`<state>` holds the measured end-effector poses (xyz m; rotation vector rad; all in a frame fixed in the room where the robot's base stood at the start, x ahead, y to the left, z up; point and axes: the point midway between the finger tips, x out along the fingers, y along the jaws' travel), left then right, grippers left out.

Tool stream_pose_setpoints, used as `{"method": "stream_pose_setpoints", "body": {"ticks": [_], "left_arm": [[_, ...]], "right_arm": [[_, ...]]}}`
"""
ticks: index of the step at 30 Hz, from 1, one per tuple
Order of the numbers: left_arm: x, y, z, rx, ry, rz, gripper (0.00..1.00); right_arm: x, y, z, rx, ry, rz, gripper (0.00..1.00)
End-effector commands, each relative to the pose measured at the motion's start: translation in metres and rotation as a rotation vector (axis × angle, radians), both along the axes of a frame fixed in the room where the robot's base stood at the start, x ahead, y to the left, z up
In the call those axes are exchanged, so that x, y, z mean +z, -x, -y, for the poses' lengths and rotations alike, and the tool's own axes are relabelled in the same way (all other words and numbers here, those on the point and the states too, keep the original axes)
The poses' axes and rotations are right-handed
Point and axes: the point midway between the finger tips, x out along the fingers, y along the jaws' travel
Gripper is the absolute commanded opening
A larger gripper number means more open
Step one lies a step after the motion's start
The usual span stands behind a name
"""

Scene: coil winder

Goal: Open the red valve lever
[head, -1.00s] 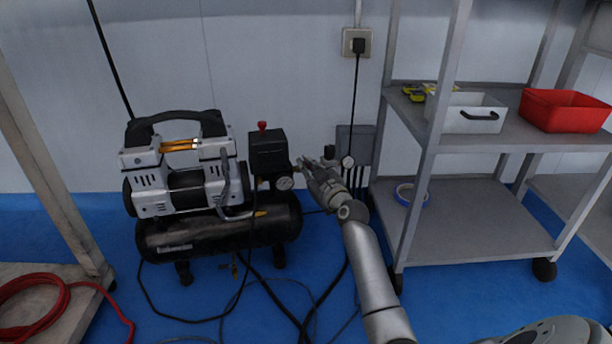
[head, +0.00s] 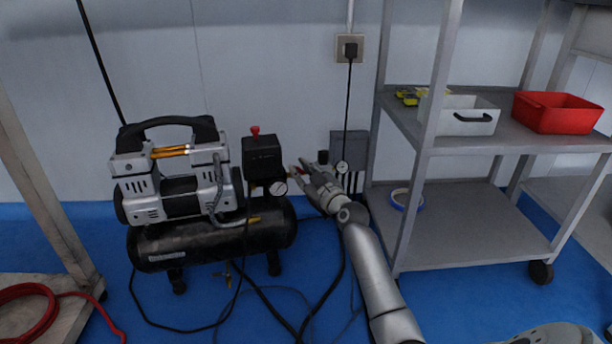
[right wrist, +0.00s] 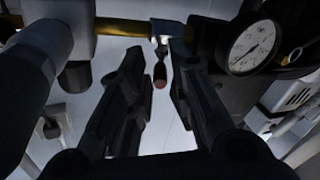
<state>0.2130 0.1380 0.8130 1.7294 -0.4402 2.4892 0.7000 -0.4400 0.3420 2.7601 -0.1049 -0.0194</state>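The red valve lever shows in the right wrist view as a small dark-red tip (right wrist: 160,76), hanging below a brass pipe (right wrist: 120,27) beside a round gauge (right wrist: 252,47). A small red spot, likely the same lever, shows at my right gripper (head: 299,172) in the head view. In the right wrist view my right gripper (right wrist: 157,85) is open, with one finger on each side of the lever tip and visible space around it. Contact with the lever is not apparent. My left gripper is not in view.
The black and silver compressor (head: 180,185) stands left of my right gripper; its pressure-switch box (head: 262,157) has a red knob. Cables (head: 240,285) lie on the blue floor. A grey shelf cart (head: 470,225) with a white bin (head: 465,113) and red bin (head: 557,112) stands right.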

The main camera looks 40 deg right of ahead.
Motion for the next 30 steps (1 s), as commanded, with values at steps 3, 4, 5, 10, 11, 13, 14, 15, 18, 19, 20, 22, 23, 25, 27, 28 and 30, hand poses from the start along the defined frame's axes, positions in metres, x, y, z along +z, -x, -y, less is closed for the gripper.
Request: {"method": "stream_pose_setpoints", "body": {"ticks": [3,4,5,10,11,13,14,15,18,19,20,22,23,25,27,28,30], "left_arm": [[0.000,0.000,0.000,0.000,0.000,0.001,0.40],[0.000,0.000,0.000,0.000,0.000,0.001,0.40],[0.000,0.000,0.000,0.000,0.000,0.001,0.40],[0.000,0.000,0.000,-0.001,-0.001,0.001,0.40],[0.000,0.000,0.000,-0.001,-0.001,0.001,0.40],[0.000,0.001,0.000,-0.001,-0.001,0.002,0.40],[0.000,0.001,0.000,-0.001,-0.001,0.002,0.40],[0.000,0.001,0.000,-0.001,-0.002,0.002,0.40],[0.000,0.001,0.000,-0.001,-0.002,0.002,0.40],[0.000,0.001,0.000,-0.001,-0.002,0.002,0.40],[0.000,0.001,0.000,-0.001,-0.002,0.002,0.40],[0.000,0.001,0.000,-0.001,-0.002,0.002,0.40],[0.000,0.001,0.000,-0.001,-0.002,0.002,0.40],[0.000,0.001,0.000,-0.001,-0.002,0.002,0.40],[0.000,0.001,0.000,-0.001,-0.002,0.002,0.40],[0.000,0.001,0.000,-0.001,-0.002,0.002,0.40],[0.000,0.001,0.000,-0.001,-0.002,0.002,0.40]], "right_arm": [[-0.001,0.007,0.000,0.000,0.001,-0.001,0.21],[-0.001,0.010,-0.001,0.000,0.001,-0.001,0.21],[-0.001,0.014,-0.001,0.000,0.001,-0.001,0.21],[-0.002,0.042,-0.002,-0.002,0.003,-0.002,0.21],[-0.002,0.048,-0.003,-0.001,0.004,-0.002,0.21],[-0.001,0.061,-0.005,0.000,0.003,-0.002,0.21],[-0.002,0.067,-0.005,0.000,0.004,-0.003,0.21],[-0.002,0.074,-0.005,0.000,0.003,-0.002,0.21],[-0.001,0.091,-0.007,0.001,0.002,-0.001,0.21],[-0.001,0.095,-0.007,0.000,0.002,-0.002,0.21],[-0.001,0.099,-0.007,0.000,0.002,-0.001,0.21],[-0.001,0.106,-0.008,0.000,0.001,-0.001,0.21],[-0.001,0.109,-0.008,0.000,0.001,-0.001,0.21],[0.000,0.114,-0.008,-0.001,0.000,0.000,0.21],[0.000,0.117,-0.008,-0.001,0.001,0.000,0.21],[0.000,0.118,-0.008,-0.001,0.001,0.000,0.21],[0.000,0.119,-0.008,-0.001,0.000,0.000,0.21]]}}
